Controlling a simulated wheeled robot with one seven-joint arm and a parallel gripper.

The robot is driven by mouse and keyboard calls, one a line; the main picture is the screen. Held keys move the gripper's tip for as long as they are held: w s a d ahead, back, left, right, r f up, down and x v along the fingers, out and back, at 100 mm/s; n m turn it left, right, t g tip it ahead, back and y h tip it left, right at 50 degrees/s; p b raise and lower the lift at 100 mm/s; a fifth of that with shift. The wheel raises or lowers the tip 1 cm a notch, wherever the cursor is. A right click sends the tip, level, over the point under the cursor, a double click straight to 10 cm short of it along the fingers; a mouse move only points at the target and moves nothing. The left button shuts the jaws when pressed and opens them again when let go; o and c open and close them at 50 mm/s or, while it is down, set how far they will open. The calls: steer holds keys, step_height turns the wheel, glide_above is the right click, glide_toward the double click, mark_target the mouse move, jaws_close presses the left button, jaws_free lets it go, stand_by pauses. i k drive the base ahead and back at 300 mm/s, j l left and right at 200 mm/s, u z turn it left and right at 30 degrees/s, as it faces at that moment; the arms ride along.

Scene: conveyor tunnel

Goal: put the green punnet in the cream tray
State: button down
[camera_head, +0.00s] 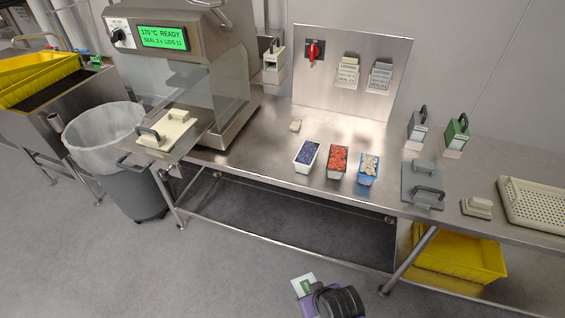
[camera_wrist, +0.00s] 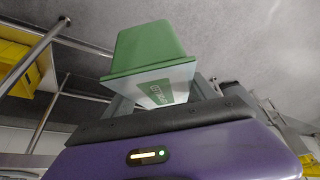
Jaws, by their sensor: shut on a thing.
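The green punnet (camera_wrist: 150,45) is in my gripper (camera_wrist: 162,95), between the two grey fingers. Its green tapered body and a pale, printed face with a green label show in the wrist view. In the head view my gripper (camera_head: 312,291) is low at the bottom, over the floor in front of the bench, and the punnet (camera_head: 304,284) shows as a small white and green patch. The cream tray (camera_head: 535,206), shallow and perforated, lies on the bench at the far right, cut off by the picture edge. My gripper is well apart from it.
Punnets of blue (camera_head: 307,155), red (camera_head: 337,160) and pale (camera_head: 368,168) contents stand on the bench (camera_head: 265,165). A grey handled plate (camera_head: 423,186) and a cream block (camera_head: 477,207) lie left of the tray. A yellow crate (camera_head: 460,258) is underneath. A sealing machine (camera_head: 190,60) stands left.

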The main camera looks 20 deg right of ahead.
mark_target(542, 210)
steer(key=k+l, duration=0.15)
steer(key=l, duration=0.2)
steer(key=k+l, duration=0.15)
steer(key=l, duration=0.15)
steer(key=k+l+z, duration=0.1)
steer(key=l, duration=0.25)
steer(key=k+l, duration=0.15)
steer(key=l, duration=0.2)
steer(key=k+l, duration=0.15)
steer(key=l, duration=0.2)
steer(key=k+l+z, duration=0.1)
steer(key=l, duration=0.25)
